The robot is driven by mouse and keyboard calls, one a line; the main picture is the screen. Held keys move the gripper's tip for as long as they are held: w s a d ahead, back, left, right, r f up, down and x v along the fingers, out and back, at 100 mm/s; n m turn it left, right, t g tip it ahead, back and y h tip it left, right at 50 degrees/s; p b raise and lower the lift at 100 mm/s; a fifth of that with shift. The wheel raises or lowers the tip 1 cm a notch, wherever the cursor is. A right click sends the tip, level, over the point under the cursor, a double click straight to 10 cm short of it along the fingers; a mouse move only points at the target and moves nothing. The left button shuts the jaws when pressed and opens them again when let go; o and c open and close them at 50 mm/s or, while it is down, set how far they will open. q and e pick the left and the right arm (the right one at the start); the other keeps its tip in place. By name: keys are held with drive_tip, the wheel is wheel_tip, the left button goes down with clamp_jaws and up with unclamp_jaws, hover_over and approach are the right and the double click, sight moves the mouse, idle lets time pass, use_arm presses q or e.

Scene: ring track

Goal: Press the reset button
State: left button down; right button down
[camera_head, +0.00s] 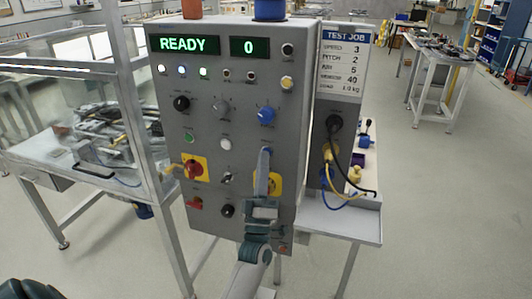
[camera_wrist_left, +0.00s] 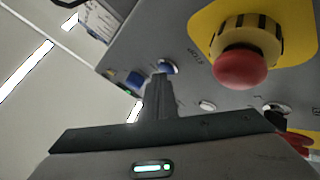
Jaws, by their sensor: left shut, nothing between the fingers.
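The grey control panel (camera_head: 235,110) stands upright in the head view, with READY and 0 on its displays. A blue button (camera_head: 267,151) sits at the tips of my left gripper (camera_head: 264,153); I cannot read a reset label. In the left wrist view, the blue button (camera_wrist_left: 169,67) has a metal ring and lies just beyond the shut fingers (camera_wrist_left: 161,78). The fingers are close to it or touching; I cannot tell which. They hold nothing. My gripper partly hides the button and a yellow plate (camera_head: 276,182). My right gripper is not in view.
A red mushroom button on yellow (camera_head: 193,168) is on the panel's left; a red mushroom button (camera_wrist_left: 242,68) is close by in the wrist view. A blue knob (camera_head: 266,116) is above the gripper. White (camera_head: 225,144) and green (camera_head: 190,138) buttons are left of it.

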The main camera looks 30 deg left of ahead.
use_arm(q)
drive_tip(key=shift+s+d, duration=0.3)
drive_tip(key=shift+s, duration=0.25)
drive_tip(key=shift+s+p, duration=0.1)
drive_tip(key=shift+p, duration=0.2)
drive_tip(key=s, duration=0.2)
drive_tip(key=s+d+p, duration=0.1)
drive_tip(key=s, duration=0.1)
drive_tip(key=shift+s+d, duration=0.1)
drive_tip(key=shift+s, duration=0.25)
idle(0.7)
